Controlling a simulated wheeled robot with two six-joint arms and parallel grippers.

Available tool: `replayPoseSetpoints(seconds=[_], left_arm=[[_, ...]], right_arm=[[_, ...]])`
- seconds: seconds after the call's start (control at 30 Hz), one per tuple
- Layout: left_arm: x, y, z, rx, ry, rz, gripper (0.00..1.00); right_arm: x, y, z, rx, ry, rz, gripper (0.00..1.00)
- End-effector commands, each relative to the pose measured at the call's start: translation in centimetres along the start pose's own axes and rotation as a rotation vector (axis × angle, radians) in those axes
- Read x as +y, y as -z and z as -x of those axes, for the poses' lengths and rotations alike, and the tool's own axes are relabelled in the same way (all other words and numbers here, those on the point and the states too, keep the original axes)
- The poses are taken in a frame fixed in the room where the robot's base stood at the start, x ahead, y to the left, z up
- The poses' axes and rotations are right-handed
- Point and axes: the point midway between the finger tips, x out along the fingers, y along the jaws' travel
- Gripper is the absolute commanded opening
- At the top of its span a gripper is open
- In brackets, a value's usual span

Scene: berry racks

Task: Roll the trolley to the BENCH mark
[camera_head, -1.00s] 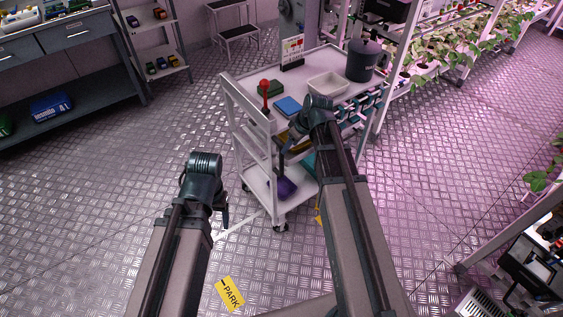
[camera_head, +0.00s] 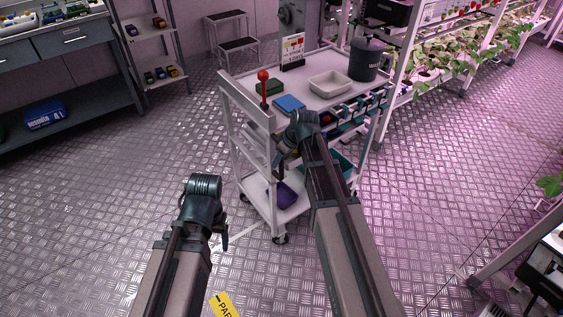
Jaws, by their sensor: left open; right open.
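The white trolley (camera_head: 247,150) stands at the middle of the view, its near end panel facing me. On its top are a red-knobbed lever (camera_head: 263,76), a green box (camera_head: 269,88), a blue box (camera_head: 289,103), a white tray (camera_head: 329,88) and a dark pot (camera_head: 367,58). My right gripper (camera_head: 281,160) is open beside the trolley's near end; its fingers are partly hidden, and I cannot tell if they touch it. My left gripper (camera_head: 219,228) is open over the floor, left of the trolley. No BENCH mark shows.
A yellow PARK mark (camera_head: 222,305) lies on the floor at the bottom edge. A dark workbench (camera_head: 75,45) and a shelf rack (camera_head: 157,77) stand at the left. Plant racks (camera_head: 450,50) stand at the back right. Patterned floor is clear left and right of the trolley.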

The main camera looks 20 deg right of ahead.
Motion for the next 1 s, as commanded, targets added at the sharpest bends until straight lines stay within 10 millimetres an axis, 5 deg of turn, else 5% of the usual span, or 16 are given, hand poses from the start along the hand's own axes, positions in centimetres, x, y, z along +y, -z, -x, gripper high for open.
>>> replayPoseSetpoints(seconds=[0.1, 0.4, 1.0], left_arm=[[-0.01, -0.01, 0.07, 0.0, 0.0, 0.0, 0.69], [-0.01, 0.0, 0.06, 0.0, 0.0, 0.0, 0.69], [0.0, 0.0, 0.06, 0.0, 0.0, 0.0, 0.69]], right_arm=[[-0.01, 0.03, 0.07, 0.0, 0.0, 0.0, 0.55], [-0.02, 0.02, 0.07, 0.0, 0.0, 0.0, 0.01], [-0.02, 0.01, 0.06, 0.0, 0.0, 0.0, 0.0]])
